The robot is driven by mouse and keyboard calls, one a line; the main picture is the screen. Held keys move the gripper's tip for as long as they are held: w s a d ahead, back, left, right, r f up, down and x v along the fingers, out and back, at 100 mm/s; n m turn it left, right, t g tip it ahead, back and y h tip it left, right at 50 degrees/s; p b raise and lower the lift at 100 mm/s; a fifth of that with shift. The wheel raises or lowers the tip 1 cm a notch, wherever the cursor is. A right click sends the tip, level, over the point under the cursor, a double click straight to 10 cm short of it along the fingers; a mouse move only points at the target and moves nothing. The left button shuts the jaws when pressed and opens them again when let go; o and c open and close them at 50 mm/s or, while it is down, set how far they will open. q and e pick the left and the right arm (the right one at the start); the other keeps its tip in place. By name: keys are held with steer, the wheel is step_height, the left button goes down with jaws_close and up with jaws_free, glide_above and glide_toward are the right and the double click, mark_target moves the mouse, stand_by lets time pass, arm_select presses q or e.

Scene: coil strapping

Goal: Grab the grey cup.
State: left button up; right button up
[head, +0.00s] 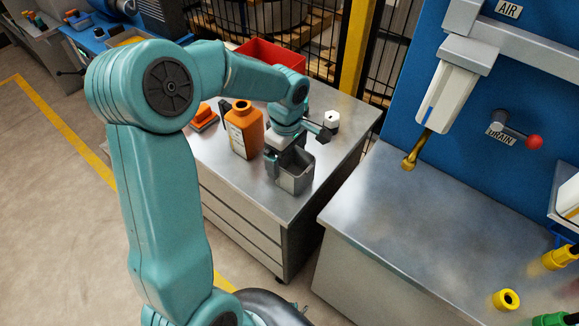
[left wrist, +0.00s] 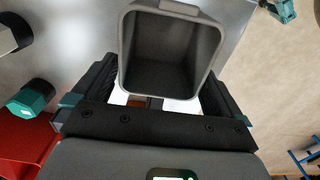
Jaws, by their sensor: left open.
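The grey cup (head: 298,174) is a square, open-topped container standing upright near the front corner of the metal cabinet top (head: 335,155). In the left wrist view the cup (left wrist: 170,55) is seen from above, and it looks empty. My left gripper (head: 284,158) is at the cup's far side in the head view. Its fingers (left wrist: 160,92) are open, one to each side of the cup's near end in the wrist view. I cannot tell whether either finger touches the cup. The arm hides part of the cup's back in the head view. My right gripper is not in view.
A red bin (head: 270,54) is behind. Across a gap, the right bench (head: 400,215) has a clear middle.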

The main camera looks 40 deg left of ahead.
mark_target(287, 167)
arm_select(q)
step_height(287, 167, down, 5)
steer(key=shift+r, duration=0.15)
steer(key=c, duration=0.8)
steer(key=shift+r, duration=0.15)
